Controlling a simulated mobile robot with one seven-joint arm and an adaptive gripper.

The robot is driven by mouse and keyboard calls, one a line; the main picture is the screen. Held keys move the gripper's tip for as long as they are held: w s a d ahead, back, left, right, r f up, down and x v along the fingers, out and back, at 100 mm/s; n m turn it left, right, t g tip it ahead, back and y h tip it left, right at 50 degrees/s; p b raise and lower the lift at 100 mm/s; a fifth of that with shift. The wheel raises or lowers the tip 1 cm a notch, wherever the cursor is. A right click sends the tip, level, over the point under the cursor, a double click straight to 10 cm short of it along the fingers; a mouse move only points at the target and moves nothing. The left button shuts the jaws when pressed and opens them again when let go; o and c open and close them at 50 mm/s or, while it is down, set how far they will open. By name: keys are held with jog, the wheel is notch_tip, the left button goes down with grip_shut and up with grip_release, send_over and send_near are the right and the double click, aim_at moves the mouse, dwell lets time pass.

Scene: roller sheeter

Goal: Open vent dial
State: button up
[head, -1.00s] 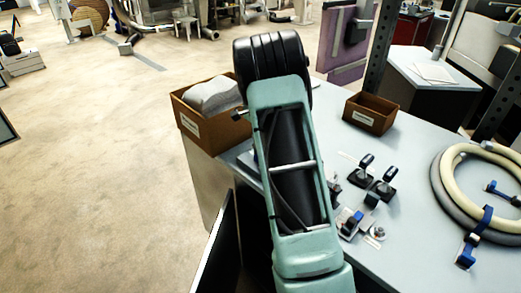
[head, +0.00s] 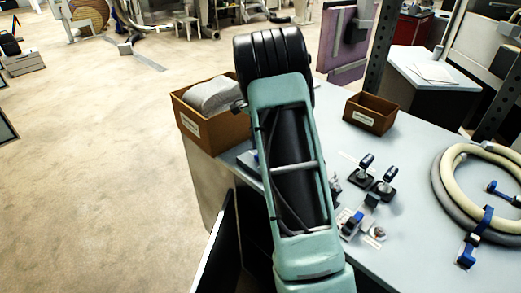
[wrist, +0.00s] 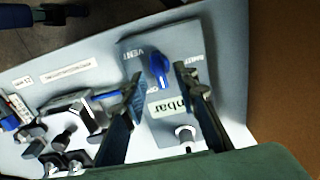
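The vent dial, a blue knob (wrist: 159,66), sits on a grey plate (wrist: 160,128) in the wrist view. Lettering that reads "VENT" shows to the left of the knob, and a partly hidden "bar" label lies below it. My gripper (wrist: 160,88) is open, with one dark finger to the left of the knob and one to the right. I see gaps between the knob and both fingertips, and cannot tell how high they are above the plate. In the head view my arm hides the gripper and the knob.
In the wrist view, metal fittings (wrist: 60,135) crowd the left, and a brown surface (wrist: 285,70) is at the right. In the head view, a cardboard box (head: 215,130), small brown bin (head: 370,113), several blue-handled valves (head: 385,188) and coiled hose (head: 447,215) stand on the bench.

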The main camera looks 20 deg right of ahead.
notch_tip(320, 180, up, 10)
dwell(0.3)
dwell(0.3)
